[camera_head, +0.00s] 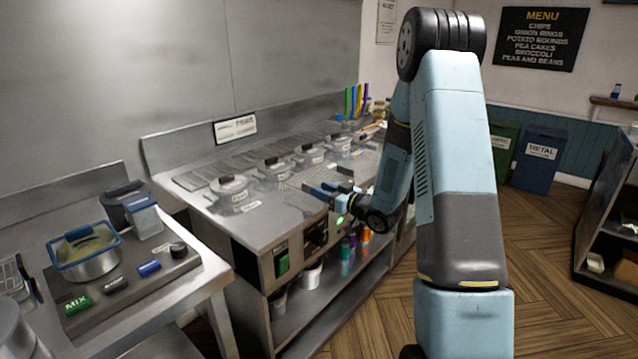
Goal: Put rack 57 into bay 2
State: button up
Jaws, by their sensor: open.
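My gripper (322,189) is open and reaches left over the front edge of the steel frying range (225,212). I see nothing held between its fingers. Several round lidded inserts with dark handles and small white labels sit in a row along the range top, among them the nearest lid (229,186). Their labels are too small to read, so I cannot tell which is bay 2. No rack marked 57 can be made out. My arm hides part of the range's right end.
White tubs (311,276) and bottles stand on the shelf below. The left counter holds a blue-rimmed pan (88,262) on a grey board. A blue METAL bin (538,160) stands behind right; floor is open right.

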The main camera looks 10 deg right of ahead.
aim_at(302, 183)
jog(key=x, duration=0.4)
jog(key=shift+w+a+f, duration=0.2)
jog(key=shift+w, duration=0.15)
jog(key=shift+c, duration=0.4)
grip_shut()
